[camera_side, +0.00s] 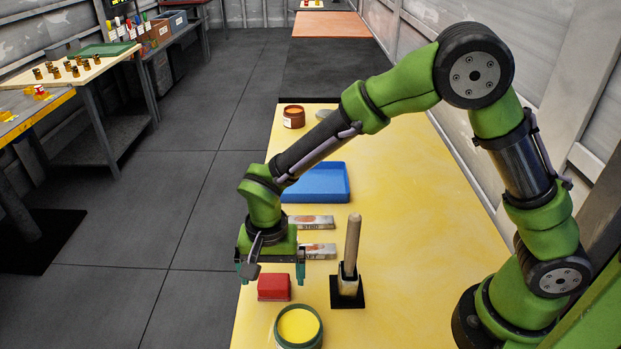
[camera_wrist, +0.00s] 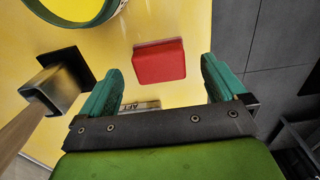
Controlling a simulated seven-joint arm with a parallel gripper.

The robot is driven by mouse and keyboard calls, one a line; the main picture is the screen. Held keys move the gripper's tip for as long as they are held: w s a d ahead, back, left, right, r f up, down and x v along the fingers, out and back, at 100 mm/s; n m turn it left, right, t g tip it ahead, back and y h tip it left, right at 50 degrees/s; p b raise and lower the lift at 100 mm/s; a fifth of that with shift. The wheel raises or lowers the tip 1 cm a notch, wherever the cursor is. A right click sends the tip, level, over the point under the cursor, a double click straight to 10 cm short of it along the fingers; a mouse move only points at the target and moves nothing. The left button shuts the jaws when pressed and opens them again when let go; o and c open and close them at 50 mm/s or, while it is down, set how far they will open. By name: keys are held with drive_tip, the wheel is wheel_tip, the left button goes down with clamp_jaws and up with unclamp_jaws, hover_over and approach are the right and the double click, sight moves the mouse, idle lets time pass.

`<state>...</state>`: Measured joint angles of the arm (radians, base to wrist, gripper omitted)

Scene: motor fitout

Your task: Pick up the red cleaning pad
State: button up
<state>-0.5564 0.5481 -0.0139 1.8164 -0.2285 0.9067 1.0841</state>
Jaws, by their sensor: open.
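The red cleaning pad (camera_side: 273,287) lies on the yellow table near its left edge in the side view. It also shows in the wrist view (camera_wrist: 160,62) as a red block with rounded corners, ahead of the fingers and between their lines. My gripper (camera_side: 270,274) is open and empty, above and slightly behind the pad in the side view. Its two green fingers also show in the wrist view (camera_wrist: 160,78), spread wider than the pad. The fingers appear not to touch the pad.
A holder with an upright wooden handle (camera_side: 352,240) stands right of the pad on a black base. A blue tray (camera_side: 318,183) and two labelled flat packs (camera_side: 312,222) lie behind. A brown jar (camera_side: 293,117) stands farther back.

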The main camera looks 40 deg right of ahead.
sight(273, 280)
drive_tip(key=shift+f, duration=1.5)
drive_tip(key=c, duration=1.1)
wheel_tip(273, 280, up, 10)
drive_tip(key=shift+r, duration=0.1)
